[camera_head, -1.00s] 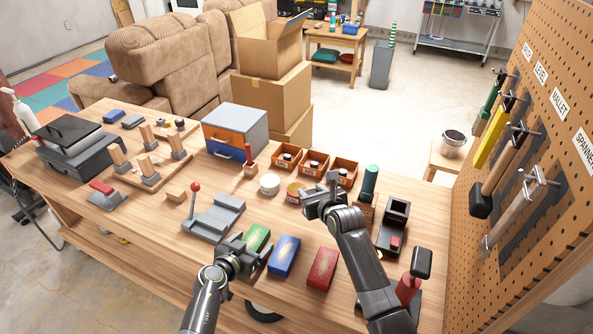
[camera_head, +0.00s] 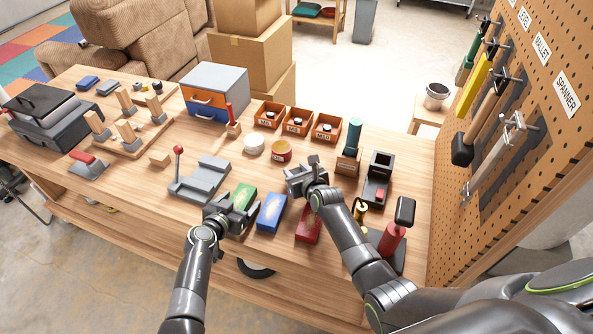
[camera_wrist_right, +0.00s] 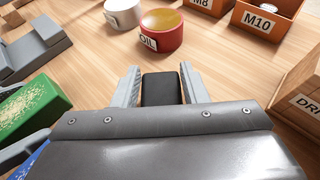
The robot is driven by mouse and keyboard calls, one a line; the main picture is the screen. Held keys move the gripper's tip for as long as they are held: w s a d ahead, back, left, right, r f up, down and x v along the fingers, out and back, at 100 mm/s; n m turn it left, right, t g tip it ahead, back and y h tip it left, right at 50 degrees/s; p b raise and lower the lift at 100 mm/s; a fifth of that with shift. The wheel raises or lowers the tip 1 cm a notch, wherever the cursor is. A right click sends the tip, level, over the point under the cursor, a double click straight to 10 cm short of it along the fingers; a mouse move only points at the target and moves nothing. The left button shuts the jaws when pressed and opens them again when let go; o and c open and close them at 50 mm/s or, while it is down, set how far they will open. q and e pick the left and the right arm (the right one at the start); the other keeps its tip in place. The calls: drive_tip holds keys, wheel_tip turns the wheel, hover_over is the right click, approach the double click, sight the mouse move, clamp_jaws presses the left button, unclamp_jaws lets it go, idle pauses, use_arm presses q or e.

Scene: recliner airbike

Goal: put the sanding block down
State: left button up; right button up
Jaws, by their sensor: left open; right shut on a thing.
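My right gripper (camera_head: 300,178) is shut on a dark block (camera_wrist_right: 161,88), which I take to be the sanding block. In the right wrist view the block sits between the two grey fingers; its lower part is hidden by the gripper body. In the head view the gripper is over the workbench (camera_head: 140,190), in front of the oil tin (camera_head: 281,151) and behind the red box (camera_head: 308,228). I cannot tell whether the block touches the bench. My left gripper (camera_head: 232,213) is open beside the green box (camera_head: 243,196), partly covering it.
A blue box (camera_head: 271,212) lies between the grippers. A grey vise-like fixture (camera_head: 203,180) stands to the left. Orange bins (camera_head: 297,121) and a drill-bit holder (camera_head: 349,160) stand behind. A red-handled tool (camera_head: 392,238) is at right, near the pegboard (camera_head: 500,140).

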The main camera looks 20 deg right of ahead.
drive_tip(key=o, duration=1.1)
drive_tip(key=shift+f, duration=0.1)
drive_tip(key=v, duration=1.2)
drive_tip(key=shift+s, duration=0.1)
drive_tip(key=shift+o, duration=0.5)
